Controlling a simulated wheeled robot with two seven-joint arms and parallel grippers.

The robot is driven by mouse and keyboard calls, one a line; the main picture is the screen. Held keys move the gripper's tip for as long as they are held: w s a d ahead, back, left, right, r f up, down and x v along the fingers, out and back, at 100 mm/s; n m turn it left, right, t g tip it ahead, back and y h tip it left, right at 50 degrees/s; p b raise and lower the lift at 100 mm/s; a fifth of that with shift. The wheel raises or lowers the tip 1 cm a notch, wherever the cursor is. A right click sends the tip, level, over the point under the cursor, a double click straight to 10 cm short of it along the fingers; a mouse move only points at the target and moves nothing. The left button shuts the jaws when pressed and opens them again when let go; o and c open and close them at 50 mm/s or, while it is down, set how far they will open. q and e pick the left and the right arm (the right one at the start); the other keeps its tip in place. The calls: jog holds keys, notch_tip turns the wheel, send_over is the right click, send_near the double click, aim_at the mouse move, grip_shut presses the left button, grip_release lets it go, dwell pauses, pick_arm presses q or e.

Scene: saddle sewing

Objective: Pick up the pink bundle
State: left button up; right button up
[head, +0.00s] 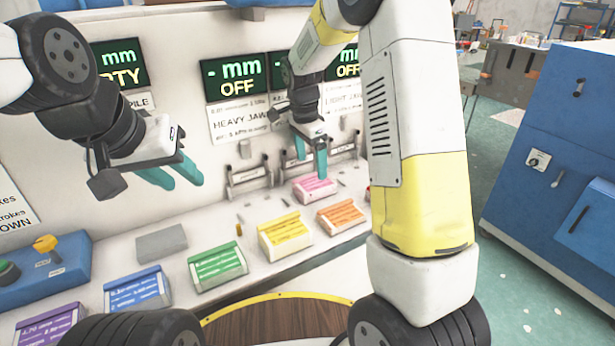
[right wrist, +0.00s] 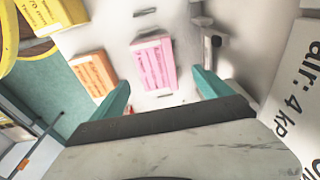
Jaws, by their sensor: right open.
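The pink bundle (head: 315,187) lies on the white bench below the wall panel, at the far end of the row of coloured bundles. In the right wrist view the pink bundle (right wrist: 154,64) lies ahead of the jaws and in line with the gap between them. My right gripper (head: 309,165) is above the pink bundle with its teal fingers pointing down; it is open and empty, apart from the bundle. My left gripper (head: 178,175) hangs over the bench at the left with its teal fingers apart and nothing between them.
An orange bundle (head: 340,215) and a yellow bundle (head: 285,235) lie close to the pink one. Green (head: 217,264), blue (head: 137,290) and purple (head: 50,325) bundles and a grey block (head: 161,242) lie further left. The panel with dark displays stands behind.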

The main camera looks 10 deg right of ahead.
aim_at(314, 182)
jog(key=f, duration=0.5)
jog(key=d+f, duration=0.1)
jog(key=f, duration=0.1)
jog(key=shift+s+f, duration=0.1)
jog(key=shift+f, duration=0.3)
jog(key=shift+r, duration=0.15)
jog(key=c, duration=1.9)
